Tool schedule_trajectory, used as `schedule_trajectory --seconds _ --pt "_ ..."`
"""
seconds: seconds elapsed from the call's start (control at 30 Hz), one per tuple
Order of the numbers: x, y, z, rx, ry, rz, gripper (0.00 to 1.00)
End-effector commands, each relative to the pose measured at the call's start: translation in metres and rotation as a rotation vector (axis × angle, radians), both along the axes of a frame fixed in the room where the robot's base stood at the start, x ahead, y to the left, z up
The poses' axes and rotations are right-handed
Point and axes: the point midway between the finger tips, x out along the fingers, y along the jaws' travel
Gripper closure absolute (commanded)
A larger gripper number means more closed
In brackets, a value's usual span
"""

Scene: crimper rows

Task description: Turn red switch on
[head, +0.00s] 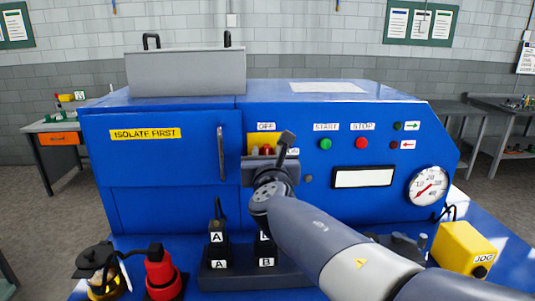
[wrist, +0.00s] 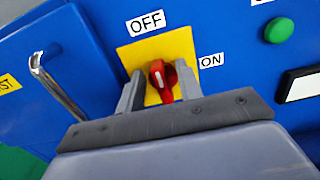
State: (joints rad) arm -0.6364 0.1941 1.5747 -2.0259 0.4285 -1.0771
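The red switch (wrist: 162,80) is a red knob with a white line on a yellow plate (wrist: 186,45). In the wrist view the line points up toward the OFF label (wrist: 146,22); the ON label (wrist: 211,60) is to the right. My gripper (wrist: 160,72) is open, with one grey finger on each side of the knob. A gap shows at the left finger; whether the right finger touches cannot be told. In the head view the red switch (head: 267,149) is partly hidden behind my gripper (head: 271,160).
A door handle (head: 221,153) stands out left of the switch. Green (head: 325,143) and red (head: 362,143) buttons are to the right. Black blocks marked A (head: 217,238), a red plug (head: 160,272) and a yellow JOG box (head: 463,248) stand below on the blue ledge.

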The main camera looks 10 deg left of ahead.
Motion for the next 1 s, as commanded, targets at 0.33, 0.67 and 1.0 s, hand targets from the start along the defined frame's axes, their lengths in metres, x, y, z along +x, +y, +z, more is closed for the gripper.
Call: schedule_trajectory --seconds 0.33,0.67,1.0 --pt "-0.0001 -0.0001 -0.0001 0.000 0.000 0.000 0.79" --pt "-0.0002 -0.0001 -0.0002 0.000 0.000 0.000 1.00" --pt "-0.0001 -0.0008 -0.0018 0.032 0.007 -0.001 1.00"
